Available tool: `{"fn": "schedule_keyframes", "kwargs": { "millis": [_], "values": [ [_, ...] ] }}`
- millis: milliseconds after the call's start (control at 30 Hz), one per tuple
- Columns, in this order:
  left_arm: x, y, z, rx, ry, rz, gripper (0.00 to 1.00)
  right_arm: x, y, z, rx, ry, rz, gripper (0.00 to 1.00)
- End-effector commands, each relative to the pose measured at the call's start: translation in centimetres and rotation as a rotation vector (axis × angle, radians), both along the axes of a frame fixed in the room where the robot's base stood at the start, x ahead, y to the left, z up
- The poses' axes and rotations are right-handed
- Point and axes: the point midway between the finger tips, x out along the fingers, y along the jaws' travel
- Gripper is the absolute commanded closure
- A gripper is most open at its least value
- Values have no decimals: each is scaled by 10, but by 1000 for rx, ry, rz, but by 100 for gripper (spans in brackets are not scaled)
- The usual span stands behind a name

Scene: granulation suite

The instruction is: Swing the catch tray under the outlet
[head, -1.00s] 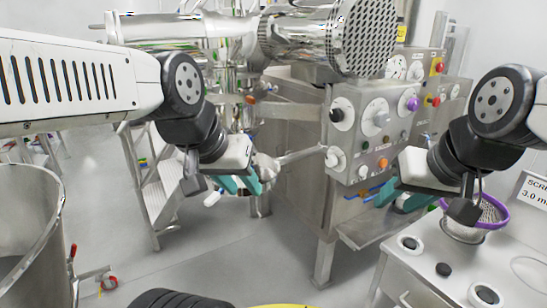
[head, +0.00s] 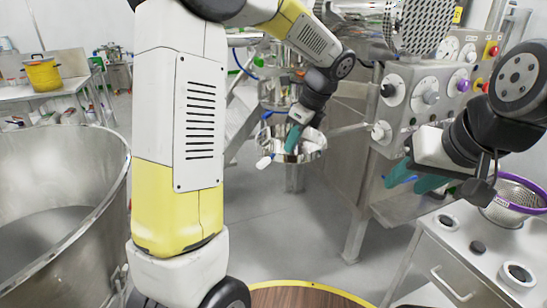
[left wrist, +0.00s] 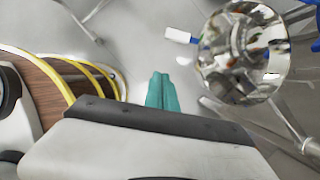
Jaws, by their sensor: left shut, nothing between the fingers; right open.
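The catch tray (head: 312,148) is a shiny round metal pan on the machine's support arm, with a white-tipped handle (head: 263,162) sticking out left. In the left wrist view the tray (left wrist: 243,50) is at upper right and its white handle (left wrist: 178,35) points left. My left gripper (head: 292,139) is shut and empty; in the head view it overlaps the tray. In the left wrist view its teal fingers (left wrist: 160,91) are apart from tray and handle. Shiny metal pipework (head: 278,92) is above the tray; I cannot tell which part is the outlet. My right gripper (head: 405,178) is open and empty.
The control panel (head: 418,100) stands right of the tray. A white cabinet (head: 440,262) with a purple-rimmed sieve (head: 517,193) is at lower right. A large steel bin (head: 60,215) is at left. Grey floor (head: 280,222) in the middle is clear.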

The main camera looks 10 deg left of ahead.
Motion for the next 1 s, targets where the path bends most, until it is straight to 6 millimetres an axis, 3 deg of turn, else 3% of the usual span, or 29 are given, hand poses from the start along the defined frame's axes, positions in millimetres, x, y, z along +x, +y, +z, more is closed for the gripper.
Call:
{"fn": "schedule_keyframes", "kwargs": {
  "millis": [167, 567, 800, 1000],
  "values": [
    [3, 6, -16, 5, 6, -8, 100, 0, 0, 0, 0, 0, 0, 58],
    [12, 35, -94, 4, 7, -4, 100, 0, 0, 0, 0, 0, 0, 58],
    [24, 65, -93, 2, 2, -3, 100, 0, 0, 0, 0, 0, 0, 58],
    [27, 72, -93, 2, 2, -4, 100, 0, 0, 0, 0, 0, 0, 58]
  ]
}}
